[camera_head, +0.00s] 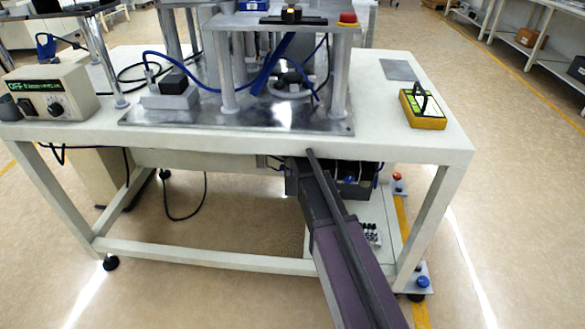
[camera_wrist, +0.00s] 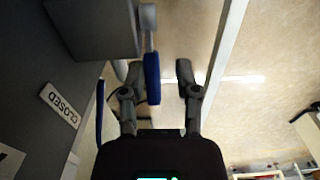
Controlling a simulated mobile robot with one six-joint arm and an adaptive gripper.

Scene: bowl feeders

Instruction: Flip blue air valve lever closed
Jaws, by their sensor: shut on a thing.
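In the wrist view the blue air valve lever (camera_wrist: 152,78) hangs from a metal stem beside a grey box. My gripper (camera_wrist: 157,72) is around the lever and shut on it, with the left finger close against the blue part. Some gap shows between the lever and the right finger. A label reading CLOSED (camera_wrist: 62,104) is on the dark panel to the left. In the head view my arm reaches under the table's front edge, and my gripper and the lever cannot be made out there.
A second thin blue piece (camera_wrist: 99,112) stands left of the fingers. The grey box (camera_wrist: 92,28) is close above them. The white table (camera_head: 420,143) overhangs the arm, with a leg to its right. A control box (camera_head: 52,92) and a yellow device (camera_head: 423,109) sit on top.

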